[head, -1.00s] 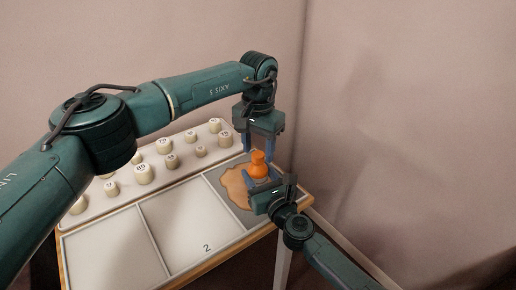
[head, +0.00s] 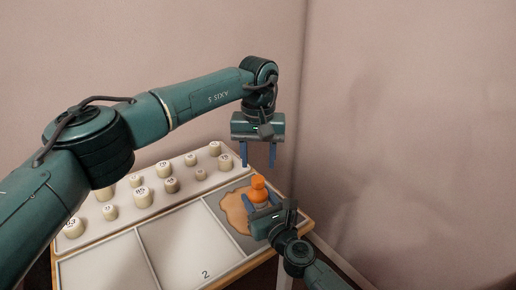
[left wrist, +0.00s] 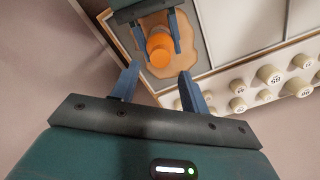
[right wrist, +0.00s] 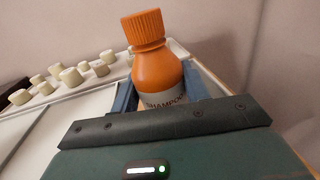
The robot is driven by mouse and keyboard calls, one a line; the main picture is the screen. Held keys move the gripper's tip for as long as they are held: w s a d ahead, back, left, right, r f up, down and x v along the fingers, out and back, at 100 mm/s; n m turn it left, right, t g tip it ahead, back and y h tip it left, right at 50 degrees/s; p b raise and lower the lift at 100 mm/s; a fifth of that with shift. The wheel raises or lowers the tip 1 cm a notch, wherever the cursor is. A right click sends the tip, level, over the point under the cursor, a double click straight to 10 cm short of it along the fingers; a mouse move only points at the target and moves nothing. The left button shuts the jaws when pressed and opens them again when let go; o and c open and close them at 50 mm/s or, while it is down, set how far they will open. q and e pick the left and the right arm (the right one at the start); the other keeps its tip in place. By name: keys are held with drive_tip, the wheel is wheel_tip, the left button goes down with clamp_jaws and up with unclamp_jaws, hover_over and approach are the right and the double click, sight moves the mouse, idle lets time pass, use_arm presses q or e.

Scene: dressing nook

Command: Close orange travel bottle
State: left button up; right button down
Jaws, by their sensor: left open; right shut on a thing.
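The orange travel bottle (head: 258,194) stands upright over the brown patch on the right part of the tray. In the right wrist view the bottle (right wrist: 158,72) shows a grey "SHAMPOO" label, and a ribbed orange cap (right wrist: 143,27) sits on its neck. I cannot tell how tightly the cap is on. My right gripper (head: 263,205) is shut around the bottle's body from the front. My left gripper (head: 258,163) is open and empty, pointing down above the cap and apart from it. In the left wrist view the cap (left wrist: 159,54) lies beyond the open fingertips.
The tray (head: 188,238) has white compartments, one marked 2, and sits on a wood-edged table. Several cream numbered caps (head: 142,196) stand on a raised strip behind it. The brown patch (head: 234,208) spreads around the bottle. Walls (head: 400,120) rise close behind and to the right.

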use_arm(q)
drive_tip(key=n, duration=0.6)
drive_tip(key=shift+r+n, duration=0.2)
drive_tip(key=shift+n, duration=0.2)
drive_tip(key=n, duration=0.4)
drive_tip(key=shift+r, duration=0.15)
drive_tip(key=n, duration=0.4)
drive_tip(key=shift+r, duration=0.15)
drive_tip(key=n, duration=0.4)
drive_tip(key=shift+r+n, duration=0.15)
drive_tip(key=shift+n, duration=0.25)
drive_tip(key=n, duration=0.4)
drive_tip(key=shift+r, duration=0.1)
drive_tip(key=n, duration=0.6)
drive_tip(key=shift+r, duration=0.25)
drive_tip(key=n, duration=0.4)
drive_tip(key=shift+r+n, duration=0.1)
drive_tip(key=shift+n, duration=0.2)
drive_tip(key=n, duration=0.5)
drive_tip(key=shift+r, duration=0.15)
